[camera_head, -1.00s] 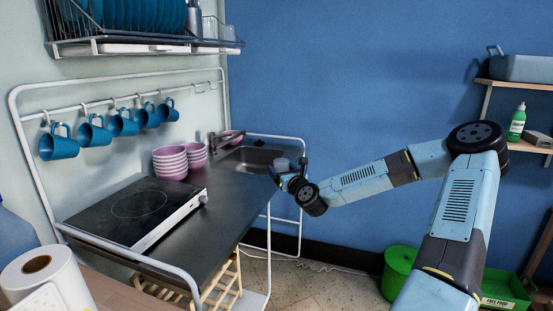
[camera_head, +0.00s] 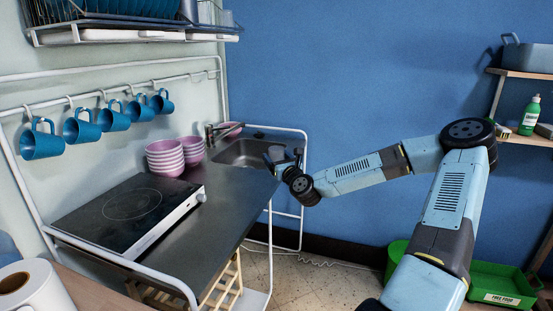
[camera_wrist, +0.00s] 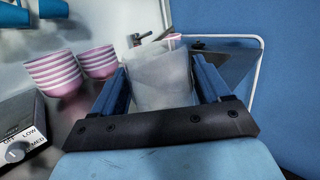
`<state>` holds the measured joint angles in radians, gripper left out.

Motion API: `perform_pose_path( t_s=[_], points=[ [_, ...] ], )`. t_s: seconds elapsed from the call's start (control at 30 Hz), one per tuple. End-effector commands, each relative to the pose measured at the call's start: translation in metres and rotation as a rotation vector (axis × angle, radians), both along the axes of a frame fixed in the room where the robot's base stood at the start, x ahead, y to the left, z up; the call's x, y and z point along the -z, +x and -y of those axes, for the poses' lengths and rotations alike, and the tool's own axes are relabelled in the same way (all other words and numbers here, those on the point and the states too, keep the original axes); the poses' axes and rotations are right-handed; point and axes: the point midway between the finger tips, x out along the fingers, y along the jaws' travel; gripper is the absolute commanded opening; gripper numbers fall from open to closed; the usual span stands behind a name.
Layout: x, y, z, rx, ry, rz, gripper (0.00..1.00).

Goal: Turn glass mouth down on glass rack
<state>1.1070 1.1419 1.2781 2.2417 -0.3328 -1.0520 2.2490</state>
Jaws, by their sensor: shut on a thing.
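My gripper (camera_wrist: 160,88) is shut on a pale, translucent glass (camera_wrist: 160,65), with one blue finger on each side of it. The glass fills the middle of the wrist view and looks roughly upright. Its inside and mouth are not clear. In the head view the glass (camera_head: 277,154) is small and grey, held by my gripper (camera_head: 284,160) near the right side of the sink. A wall rack (camera_head: 130,36) with blue plates hangs at the top left, cut off by the picture's top edge. I cannot tell which part of it is for glasses.
Blue mugs (camera_head: 82,127) hang from a rail on the left wall. Stacked pink bowls (camera_head: 166,158) stand between the hob (camera_head: 130,210) and the sink (camera_head: 250,152). A white tubular frame (camera_head: 304,160) edges the counter. The counter front (camera_head: 215,215) is clear.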

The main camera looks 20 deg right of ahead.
Motion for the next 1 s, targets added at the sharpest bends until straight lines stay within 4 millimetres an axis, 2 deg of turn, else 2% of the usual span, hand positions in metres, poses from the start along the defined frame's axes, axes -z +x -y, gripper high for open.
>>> perform_pose_path(
  t_s=[0.6, 1.0],
  points=[
    [0.028, 0.024, -0.04, -0.009, 0.001, -0.001, 0.42],
    [0.037, 0.033, -0.051, -0.008, 0.001, 0.0, 0.42]
  ],
)
